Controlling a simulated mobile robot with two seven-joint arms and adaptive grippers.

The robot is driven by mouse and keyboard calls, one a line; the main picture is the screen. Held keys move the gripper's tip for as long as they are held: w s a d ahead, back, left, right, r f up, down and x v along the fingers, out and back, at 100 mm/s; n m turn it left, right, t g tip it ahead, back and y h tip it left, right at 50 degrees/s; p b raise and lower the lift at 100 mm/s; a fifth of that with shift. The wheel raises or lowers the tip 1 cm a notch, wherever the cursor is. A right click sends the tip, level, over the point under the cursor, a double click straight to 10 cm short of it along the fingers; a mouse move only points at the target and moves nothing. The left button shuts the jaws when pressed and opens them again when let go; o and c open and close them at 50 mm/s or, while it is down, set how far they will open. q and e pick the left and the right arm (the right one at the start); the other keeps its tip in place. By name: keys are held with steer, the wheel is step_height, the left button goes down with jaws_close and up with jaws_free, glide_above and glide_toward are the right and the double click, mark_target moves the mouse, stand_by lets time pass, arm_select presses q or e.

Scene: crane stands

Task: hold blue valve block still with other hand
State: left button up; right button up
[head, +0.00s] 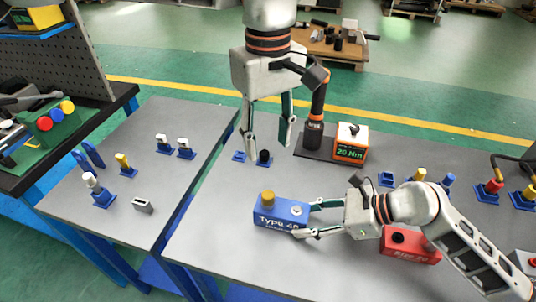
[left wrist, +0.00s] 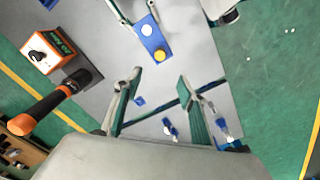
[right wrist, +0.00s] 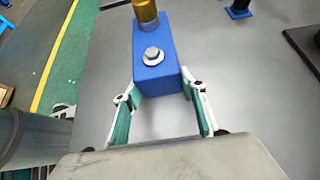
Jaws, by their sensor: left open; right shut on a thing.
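The blue valve block (head: 268,212) lies on the grey table in the head view, with a brass cap on its left end and a silver bolt on its right end. My right gripper (head: 303,219) is at the block's right end, with a finger on each side. In the right wrist view the block (right wrist: 154,70) sits between the fingertips (right wrist: 158,90). My left gripper (head: 268,146) is open and empty, above the table behind the block. The left wrist view shows the block (left wrist: 150,38) beyond the open left fingers (left wrist: 160,78).
A red block (head: 412,250) lies right of my right gripper. A black-and-orange tool (head: 317,115) and an orange display box (head: 351,146) stand behind. Small blue stands (head: 239,156) sit near my left gripper. A gap separates the table from a left table (head: 150,180).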

stand_by(0.3)
steer(key=o, duration=1.4)
